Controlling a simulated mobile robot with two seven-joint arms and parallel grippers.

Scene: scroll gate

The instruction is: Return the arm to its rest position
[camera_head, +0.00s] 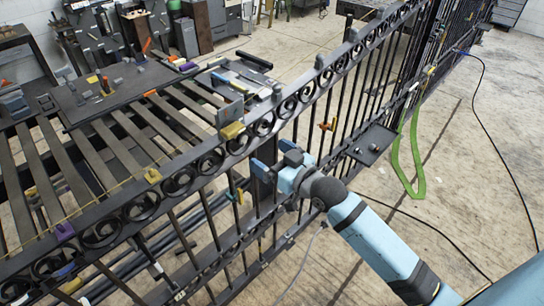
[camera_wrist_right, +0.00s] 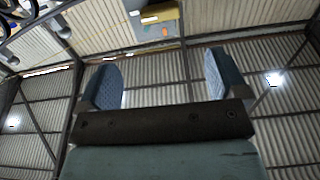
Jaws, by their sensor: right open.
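My right arm (camera_head: 375,240) comes in from the lower right, and its right gripper (camera_head: 272,158) is close to the bars of the black scroll gate (camera_head: 208,165). In the right wrist view, the two blue-padded fingers (camera_wrist_right: 164,82) stand wide apart with nothing between them. That view looks up at the roof, so the gripper points upward. I cannot tell from the head view whether the gripper touches the bars. My left gripper is not in view.
A slatted work table (camera_head: 85,160) with tools stands behind the gate. A small dark plate (camera_head: 372,143) juts from the gate beside my arm. A green strap (camera_head: 414,165) hangs further right, and a dark cable crosses the floor. Open concrete floor (camera_head: 455,190) lies to the right.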

